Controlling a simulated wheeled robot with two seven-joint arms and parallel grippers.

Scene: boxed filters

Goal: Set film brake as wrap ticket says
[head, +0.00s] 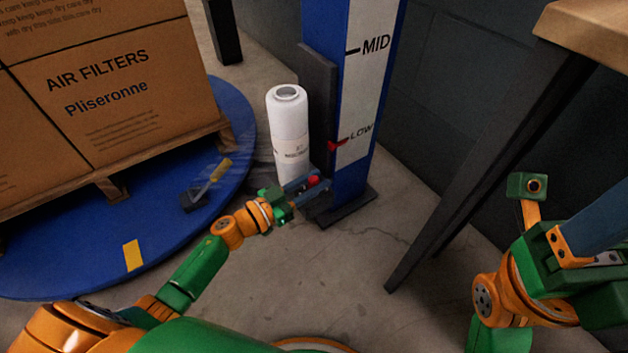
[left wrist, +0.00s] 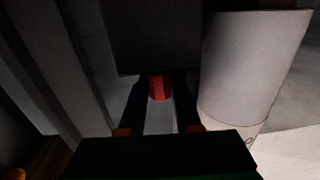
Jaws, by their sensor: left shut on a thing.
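A white film roll (head: 288,112) stands upright beside a blue mast (head: 355,175) with a scale marked MID and LOW. A red pointer (head: 338,144) is at the LOW mark. A pale label (head: 293,152) on the roll has small print that I cannot read surely. My left gripper (head: 312,184) is shut on a red knob (head: 314,180) low beside the mast, under the roll. In the left wrist view the red knob (left wrist: 160,88) sits between the two fingers, below a dark block (left wrist: 155,38), with the roll (left wrist: 255,65) to the right. My right gripper (head: 592,225) is partly cut off at the right edge.
Boxes of air filters (head: 105,95) stand on a wooden pallet (head: 160,158) on a round blue turntable (head: 75,265) at left. A black and yellow piece (head: 205,188) lies on its edge. A wooden-topped table (head: 590,28) with a dark leg is at right. Floor between is clear.

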